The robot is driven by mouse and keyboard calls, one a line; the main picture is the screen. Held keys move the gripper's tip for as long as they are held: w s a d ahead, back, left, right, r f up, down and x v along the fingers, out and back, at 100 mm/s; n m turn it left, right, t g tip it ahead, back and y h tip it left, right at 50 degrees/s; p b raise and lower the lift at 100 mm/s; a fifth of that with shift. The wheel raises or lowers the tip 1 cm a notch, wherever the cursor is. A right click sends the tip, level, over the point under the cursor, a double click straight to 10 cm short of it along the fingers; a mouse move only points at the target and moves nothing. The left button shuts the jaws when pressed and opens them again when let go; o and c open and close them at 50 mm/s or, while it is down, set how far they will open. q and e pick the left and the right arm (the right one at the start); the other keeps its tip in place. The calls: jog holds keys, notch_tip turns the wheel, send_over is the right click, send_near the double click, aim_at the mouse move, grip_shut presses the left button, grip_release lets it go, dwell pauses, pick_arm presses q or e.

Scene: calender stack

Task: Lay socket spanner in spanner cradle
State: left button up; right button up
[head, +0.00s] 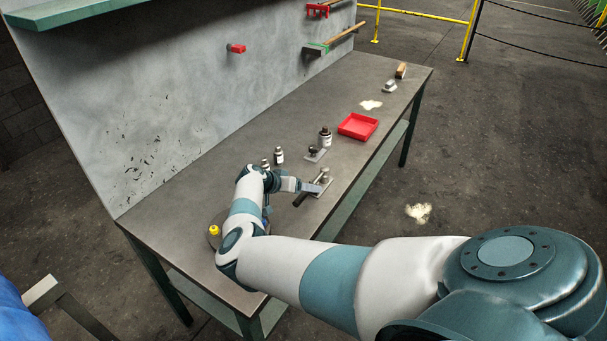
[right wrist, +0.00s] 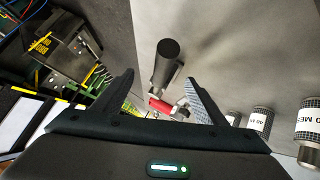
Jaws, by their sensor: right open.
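A tool with a dark round handle (head: 300,200), likely the socket spanner, lies by a small grey metal plate (head: 325,187) on the bench. Its handle end (right wrist: 167,52) also shows in the right wrist view, ahead of my right gripper's fingers. My right gripper (head: 311,187) is over the bench close beside the tool; its fingers (right wrist: 160,88) are apart, with nothing clearly held between them. A second small metal stand with a dark knob (head: 313,150) is farther back. I cannot tell which fixture is the cradle, or whether the tool rests in one. My left gripper is out of view.
Small bottles (head: 279,155) and a larger one (head: 325,136) stand near the arm. A red tray (head: 358,126) is farther along the bench (head: 385,75). A yellow-topped item (head: 214,231) is beside my forearm. A wall panel (head: 180,100) borders the back.

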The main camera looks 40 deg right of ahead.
jog(key=shift+p+v, duration=0.8)
jog(key=shift+v, duration=3.15)
jog(key=shift+s, duration=0.1)
jog(key=shift+d, duration=0.1)
